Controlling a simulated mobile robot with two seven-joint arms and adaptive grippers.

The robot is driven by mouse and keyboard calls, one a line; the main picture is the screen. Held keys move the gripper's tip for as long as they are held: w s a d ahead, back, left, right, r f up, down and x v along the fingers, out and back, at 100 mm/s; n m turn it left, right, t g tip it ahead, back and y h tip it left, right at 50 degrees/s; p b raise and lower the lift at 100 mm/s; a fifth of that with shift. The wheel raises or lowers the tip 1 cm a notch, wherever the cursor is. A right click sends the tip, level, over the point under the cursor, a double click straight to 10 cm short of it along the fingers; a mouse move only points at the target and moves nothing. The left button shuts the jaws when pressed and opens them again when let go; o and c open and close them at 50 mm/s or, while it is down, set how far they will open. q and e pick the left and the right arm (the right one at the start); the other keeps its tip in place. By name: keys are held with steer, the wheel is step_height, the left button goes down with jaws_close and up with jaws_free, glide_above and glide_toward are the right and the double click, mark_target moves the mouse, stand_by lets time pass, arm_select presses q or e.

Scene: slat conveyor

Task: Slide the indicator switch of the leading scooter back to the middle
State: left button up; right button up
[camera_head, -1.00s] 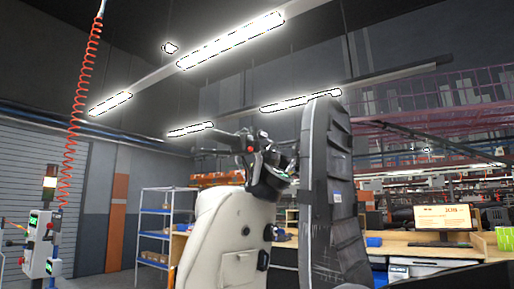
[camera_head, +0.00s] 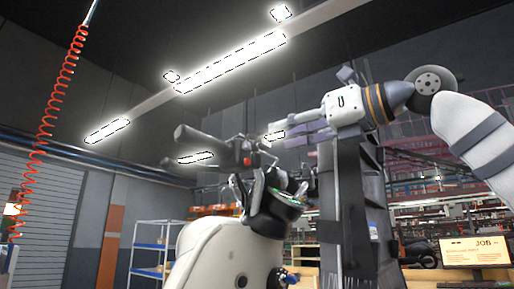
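The cream scooter (camera_head: 215,258) stands at the lower middle with its dark handlebar (camera_head: 228,150) turned toward me. A black grip points left, and a small red control (camera_head: 247,161) shows beside it. The round instrument with a green edge (camera_head: 284,198) sits below the bar. The indicator switch is too small to make out, so its position cannot be told. My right gripper (camera_head: 292,133) reaches in from the right, above and right of the handlebar, with its fingers pointing left. It appears apart from the controls; its finger gap is unclear. My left gripper is out of view.
A tall dark slatted upright (camera_head: 346,215) stands just right of the scooter, behind my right wrist. A red coiled hose (camera_head: 51,110) hangs at the far left. A monitor (camera_head: 474,251) stands at the right.

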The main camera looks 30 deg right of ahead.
mark_target(249, 146)
steer(key=x, duration=0.8)
steer(key=shift+d+f, duration=0.1)
jaws_close()
